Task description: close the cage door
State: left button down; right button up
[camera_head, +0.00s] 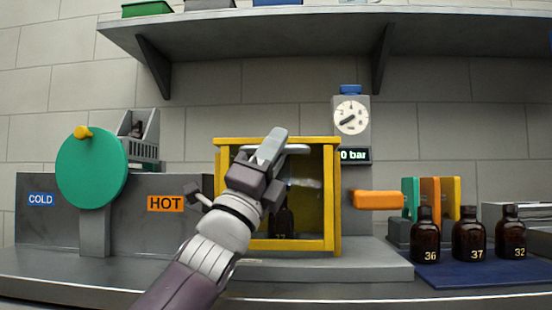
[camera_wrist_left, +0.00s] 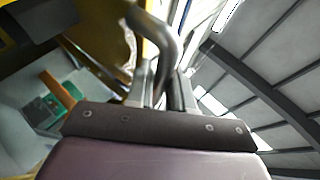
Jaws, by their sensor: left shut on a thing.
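The cage (camera_head: 330,205) is a yellow-framed box with a clear front, standing on a grey plinth in the middle of the head view. A dark bottle (camera_head: 283,222) is inside it, partly hidden by my arm. My left gripper (camera_head: 270,150) is in front of the upper part of the cage. It is shut on the grey bar handle (camera_head: 298,149) of the cage door. In the left wrist view the curved handle (camera_wrist_left: 160,38) runs to the fingers. My arm hides much of the door's left side, so I cannot tell how far it stands open. My right gripper is not in view.
Amber bottles (camera_head: 425,236) stand on a blue mat (camera_head: 480,276) at the right. An orange lever (camera_head: 376,200) and a pressure gauge (camera_head: 351,116) are right of the cage. A green wheel (camera_head: 91,167) stands at the left. A shelf (camera_head: 270,30) hangs above.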

pick_arm(q)
jog(key=shift+f+b, duration=0.4)
jog(key=shift+f, duration=0.3)
jog(key=shift+w+f, duration=0.15)
jog(key=shift+f, duration=0.05)
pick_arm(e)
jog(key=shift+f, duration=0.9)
pick_arm(q)
jog(key=shift+f, duration=0.1)
jog(key=c, duration=1.4)
grip_release()
jog(key=b+v, duration=0.1)
jog(key=v, duration=0.6)
jog(key=shift+s+a+b, duration=0.15)
jog(key=shift+s+b, duration=0.15)
jog(key=shift+b, duration=0.1)
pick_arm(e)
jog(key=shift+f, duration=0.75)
pick_arm(q)
jog(key=shift+f, duration=0.1)
